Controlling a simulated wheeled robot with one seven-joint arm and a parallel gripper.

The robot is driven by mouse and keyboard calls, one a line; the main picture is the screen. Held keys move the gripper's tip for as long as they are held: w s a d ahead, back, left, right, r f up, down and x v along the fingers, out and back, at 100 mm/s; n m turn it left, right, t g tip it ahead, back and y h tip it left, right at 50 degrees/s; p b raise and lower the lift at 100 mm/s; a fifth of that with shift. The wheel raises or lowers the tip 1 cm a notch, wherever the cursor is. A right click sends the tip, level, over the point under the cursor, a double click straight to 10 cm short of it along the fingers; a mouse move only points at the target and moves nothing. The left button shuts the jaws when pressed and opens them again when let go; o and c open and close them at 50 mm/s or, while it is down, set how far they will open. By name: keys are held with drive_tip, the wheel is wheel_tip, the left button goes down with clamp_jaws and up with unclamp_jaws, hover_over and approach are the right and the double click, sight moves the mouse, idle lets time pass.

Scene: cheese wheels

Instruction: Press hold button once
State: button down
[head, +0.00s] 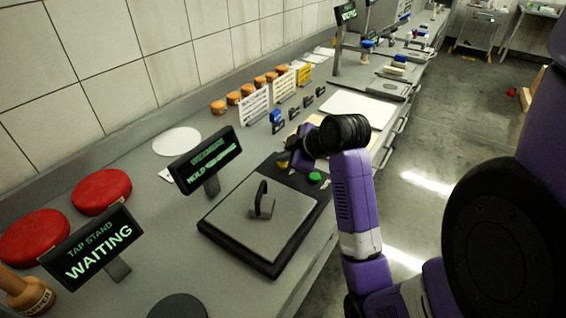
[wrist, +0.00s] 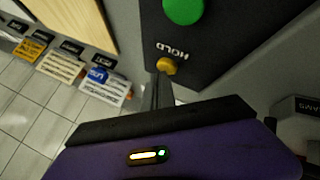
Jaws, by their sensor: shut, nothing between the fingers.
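The hold button is a small yellow round button (wrist: 166,66) beside an upside-down "HOLD" label, on the dark panel of the scale (head: 213,235). My gripper (wrist: 158,88) is shut and empty. In the wrist view its fingertips are right at the button's near edge and slightly overlap it; I cannot tell whether they touch. In the head view my wrist (head: 345,135) hangs over the panel and partly hides the button area. A larger green button (wrist: 183,8) sits beside the hold button and also shows in the head view (head: 314,178).
A small dark weight-like block with a handle (head: 261,205) stands on the scale plate. The scale display (head: 205,160) has green text, its lower line starting with "HOLD". A "TAP STAND WAITING" sign (head: 92,245) and red wheels (head: 101,190) are at left. Cards (head: 254,106) stand behind.

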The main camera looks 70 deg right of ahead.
sight(285, 165)
idle(0.4)
drive_tip(key=shift+r+p, duration=0.75)
drive_tip(key=shift+p, duration=0.15)
wheel_tip(285, 165, up, 5)
drive_tip(key=p, duration=0.5)
idle(0.7)
